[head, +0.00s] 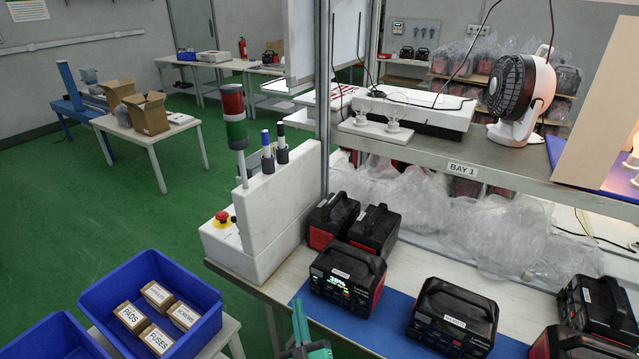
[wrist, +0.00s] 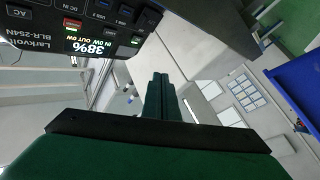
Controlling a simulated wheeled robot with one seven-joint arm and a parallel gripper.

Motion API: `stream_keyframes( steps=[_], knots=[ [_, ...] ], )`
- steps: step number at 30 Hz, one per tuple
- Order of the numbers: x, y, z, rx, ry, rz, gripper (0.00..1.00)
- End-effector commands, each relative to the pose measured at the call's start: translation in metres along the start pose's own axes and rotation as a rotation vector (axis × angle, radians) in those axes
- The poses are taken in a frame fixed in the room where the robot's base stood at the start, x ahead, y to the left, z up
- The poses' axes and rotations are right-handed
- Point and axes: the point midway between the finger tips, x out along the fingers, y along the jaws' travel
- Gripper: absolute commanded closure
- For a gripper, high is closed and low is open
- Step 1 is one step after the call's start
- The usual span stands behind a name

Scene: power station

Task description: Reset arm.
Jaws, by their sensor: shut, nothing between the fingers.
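My gripper (head: 299,308) is green and shows at the bottom centre of the head view, in front of the bench's near edge. In the wrist view its two green fingers (wrist: 161,80) are together, with nothing held between them. A black and red power station (head: 347,280) with a lit display stands on the blue mat, up and right of the gripper in the head view. In the wrist view its panel (wrist: 85,25) reads 38% and appears upside down at the upper left, apart from the fingers.
More power stations (head: 452,318) stand on the bench. A white box (head: 262,215) with a signal tower (head: 234,125) and red button stands at its left end. A blue bin (head: 205,322) with small cartons is lower left. A shelf (head: 440,150) overhangs the bench. Green floor lies open at left.

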Motion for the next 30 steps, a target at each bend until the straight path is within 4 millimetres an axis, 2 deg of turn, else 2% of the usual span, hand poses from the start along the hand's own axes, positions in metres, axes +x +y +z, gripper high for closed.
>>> stream_keyframes(
  steps=[2, 5, 14, 21, 30],
  knots=[
    [-0.007, -0.002, 0.001, 0.005, -0.007, -0.001, 1.0],
    [-0.029, -0.005, 0.003, 0.022, -0.026, -0.003, 1.0],
    [-0.142, -0.017, -0.003, 0.12, -0.135, -0.005, 1.0],
    [-0.228, -0.017, -0.025, 0.202, -0.229, -0.005, 1.0],
    [-0.32, -0.006, -0.068, 0.302, -0.352, -0.005, 1.0]
  ],
)
